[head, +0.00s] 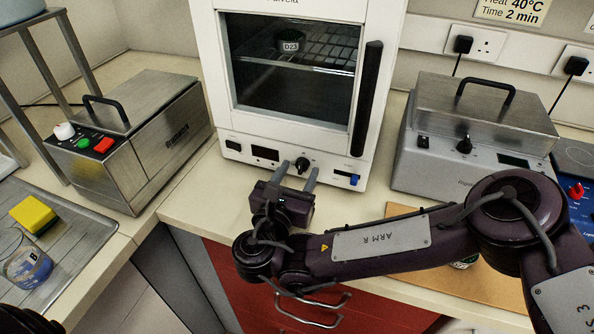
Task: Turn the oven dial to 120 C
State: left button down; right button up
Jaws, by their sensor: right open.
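The white oven (210,75) stands at the back middle of the bench, with its glass door shut. Its black dial (302,165) sits on the lower front panel, between a small dark display (265,153) and a blue control (354,180). The dial's setting is too small to read. My right gripper (296,172) is open in front of the panel, its two fingers pointing at the oven with the dial showing between their tips. I cannot tell whether the fingers touch the dial. My left gripper is not in view.
A steel water bath (160,140) stands left, and another lidded steel bath (480,130) stands right. A tray (85,240) at left holds a yellow sponge (34,214) and a beaker (27,265). A vessel marked D23 (290,42) is inside the oven.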

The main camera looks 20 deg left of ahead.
jog(key=shift+w, duration=0.1)
jog(key=c, duration=1)
jog(key=shift+f+m+b, duration=0.2)
jog(key=shift+m+b, duration=0.3)
jog(key=shift+b, duration=0.4)
jog(key=shift+f+m+b, duration=0.1)
jog(key=shift+m+b, duration=0.5)
jog(key=shift+b, duration=0.35)
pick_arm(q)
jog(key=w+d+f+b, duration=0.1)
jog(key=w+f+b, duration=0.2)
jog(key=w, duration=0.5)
pick_arm(e)
jog(key=shift+m, duration=1.1)
jog(key=m+b, duration=0.1)
jog(key=b, duration=0.2)
jog(key=shift+m, duration=0.3)
jog(key=shift+r+m+b, duration=0.2)
jog(key=shift+m+b, duration=0.2)
jog(key=shift+b, duration=0.3)
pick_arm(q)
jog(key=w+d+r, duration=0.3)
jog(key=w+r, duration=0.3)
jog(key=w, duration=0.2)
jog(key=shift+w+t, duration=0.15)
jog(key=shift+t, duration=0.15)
pick_arm(e)
jog(key=shift+r, duration=0.1)
